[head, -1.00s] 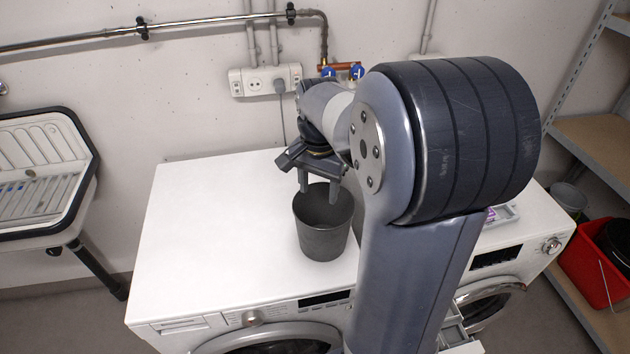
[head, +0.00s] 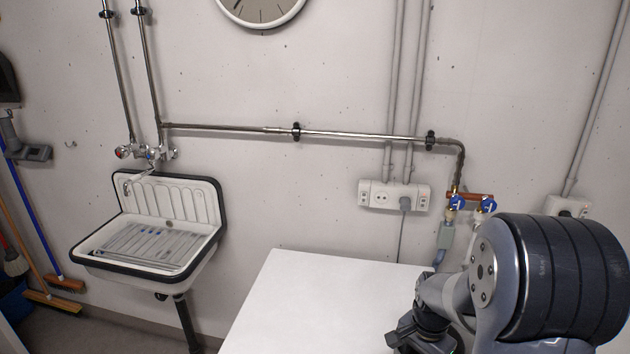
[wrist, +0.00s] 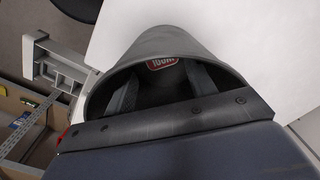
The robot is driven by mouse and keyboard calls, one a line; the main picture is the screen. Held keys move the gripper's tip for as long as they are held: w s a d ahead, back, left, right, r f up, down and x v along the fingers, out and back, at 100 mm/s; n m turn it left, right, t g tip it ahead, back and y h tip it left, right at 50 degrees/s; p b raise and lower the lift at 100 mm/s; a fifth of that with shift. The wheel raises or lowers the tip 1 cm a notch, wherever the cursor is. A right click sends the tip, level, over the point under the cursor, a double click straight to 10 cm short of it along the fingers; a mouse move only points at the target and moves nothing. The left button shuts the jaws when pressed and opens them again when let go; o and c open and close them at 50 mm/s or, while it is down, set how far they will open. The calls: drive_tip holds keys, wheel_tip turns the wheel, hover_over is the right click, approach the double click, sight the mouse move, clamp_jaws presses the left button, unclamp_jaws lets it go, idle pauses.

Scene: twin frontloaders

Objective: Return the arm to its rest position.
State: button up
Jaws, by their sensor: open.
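My arm (head: 490,275) reaches forward over the white machine top at the lower right of the head view. My gripper (wrist: 162,80) is open in the wrist view, its two fingers apart at the mouth of a dark grey bucket (wrist: 215,72). How deep the fingers reach is hard to tell. A small red-and-white label (wrist: 163,62) shows inside the bucket. In the head view the wrist end of my arm is at the bottom edge, and the fingertips and bucket are out of sight.
The white machine top (head: 310,300) is clear left of my arm. A wall sink (head: 150,235) stands at the left. Pipes and a socket strip (head: 393,195) run along the back wall. In the wrist view a grey drawer-like part (wrist: 62,72) sticks out at the left.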

drive_tip(key=shift+f+b, duration=0.3)
drive_tip(key=shift+f, duration=0.3)
drive_tip(key=shift+r, duration=0.3)
drive_tip(key=shift+f, duration=0.1)
